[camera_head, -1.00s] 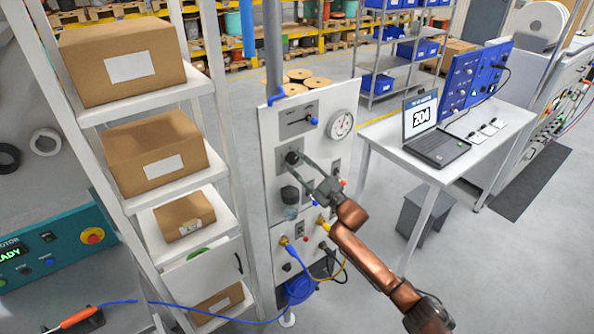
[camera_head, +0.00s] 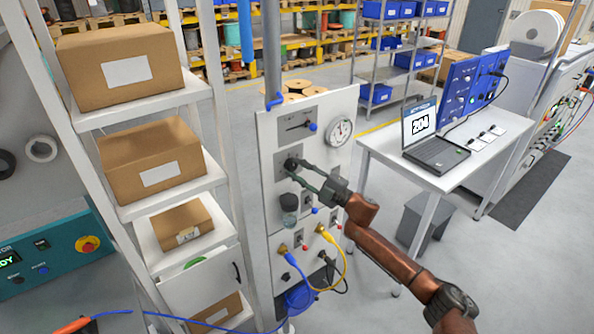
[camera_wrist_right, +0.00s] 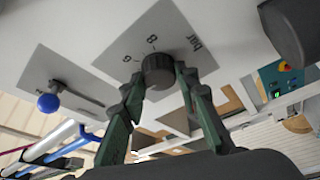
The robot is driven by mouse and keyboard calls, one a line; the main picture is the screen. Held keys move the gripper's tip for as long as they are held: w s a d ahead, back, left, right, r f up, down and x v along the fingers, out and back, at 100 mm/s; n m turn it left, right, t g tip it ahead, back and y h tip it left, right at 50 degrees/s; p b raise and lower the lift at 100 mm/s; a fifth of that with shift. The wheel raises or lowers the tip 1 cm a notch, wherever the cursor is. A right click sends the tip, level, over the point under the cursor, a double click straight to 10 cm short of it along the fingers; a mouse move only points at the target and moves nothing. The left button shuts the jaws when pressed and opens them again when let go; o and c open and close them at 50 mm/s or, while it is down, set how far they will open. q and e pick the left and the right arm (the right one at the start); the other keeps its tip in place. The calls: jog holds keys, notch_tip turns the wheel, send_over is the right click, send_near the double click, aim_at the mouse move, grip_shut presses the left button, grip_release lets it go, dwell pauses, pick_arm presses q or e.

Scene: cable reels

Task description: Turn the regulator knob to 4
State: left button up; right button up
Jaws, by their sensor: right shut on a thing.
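The regulator knob (camera_wrist_right: 158,70) is a dark ribbed knob on a grey plate marked "bar", with dark numerals around it. In the right wrist view two numerals that look like 6 or 8 show beside it; its setting cannot be read. It also shows small in the head view (camera_head: 291,164), on the upper part of the white panel (camera_head: 268,136). My right gripper (camera_head: 297,166) reaches it from the right. Its two fingers (camera_wrist_right: 160,76) are closed on either side of the knob and touch it. The fingers partly hide the scale. My left gripper is not in view.
A round gauge (camera_head: 340,131) and a blue-tipped lever (camera_head: 312,127) sit above the knob. A dark knob (camera_head: 289,201), blue cable (camera_head: 304,274) and yellow cable (camera_head: 344,262) are below. A shelf with cardboard boxes (camera_head: 150,160) stands left; a laptop table (camera_head: 390,140) stands right.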

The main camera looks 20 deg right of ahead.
jog(key=o, duration=1.2)
jog(key=shift+c, duration=0.2)
jog(key=v, duration=1.2)
jog(key=shift+f, duration=0.1)
